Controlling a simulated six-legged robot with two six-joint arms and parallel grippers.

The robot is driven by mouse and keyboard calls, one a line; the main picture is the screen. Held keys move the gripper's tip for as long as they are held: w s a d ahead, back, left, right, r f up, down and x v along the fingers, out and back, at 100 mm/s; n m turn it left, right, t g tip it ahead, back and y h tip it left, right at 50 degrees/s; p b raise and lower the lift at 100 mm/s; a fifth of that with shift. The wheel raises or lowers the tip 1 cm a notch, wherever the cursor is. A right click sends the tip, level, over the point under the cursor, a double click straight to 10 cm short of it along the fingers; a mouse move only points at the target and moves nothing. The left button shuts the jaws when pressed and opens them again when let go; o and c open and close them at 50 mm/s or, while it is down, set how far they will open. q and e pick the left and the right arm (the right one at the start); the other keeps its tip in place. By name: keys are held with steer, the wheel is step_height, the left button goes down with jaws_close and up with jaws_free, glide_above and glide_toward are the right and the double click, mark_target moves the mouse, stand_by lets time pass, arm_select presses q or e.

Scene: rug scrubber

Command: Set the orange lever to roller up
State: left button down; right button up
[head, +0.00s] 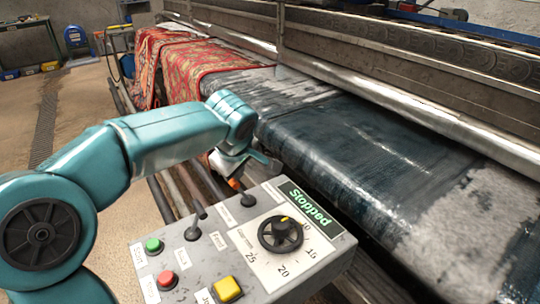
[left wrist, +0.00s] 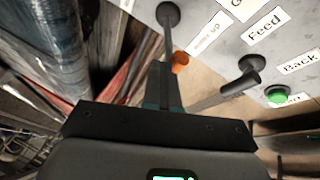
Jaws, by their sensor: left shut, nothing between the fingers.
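The orange lever's tip (head: 234,184) shows just under my left gripper (head: 240,168) in the head view, at the back corner of the grey control panel (head: 185,256). In the left wrist view the orange tip (left wrist: 180,58) and its dark round base (left wrist: 168,14) show above the closed fingers (left wrist: 163,80). The fingers are shut and empty, close beside the lever; I cannot tell whether they touch it. A label (left wrist: 207,35) ending in "up" lies beside the lever. My right gripper is not in view.
A second, black lever (head: 196,222) stands nearby, by the Feed label. The panel also carries green (head: 153,245), red (head: 167,280) and yellow (head: 228,289) buttons, a dial (head: 280,234) and a "Stopped" display (head: 308,205). The belt (head: 370,150) and a rug (head: 190,65) lie behind.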

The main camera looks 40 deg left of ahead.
arm_select(q)
steer(key=p+v, duration=0.3)
steer(key=v, duration=1.3)
steer(key=shift+r, duration=0.15)
steer(key=shift+s+d, duration=0.1)
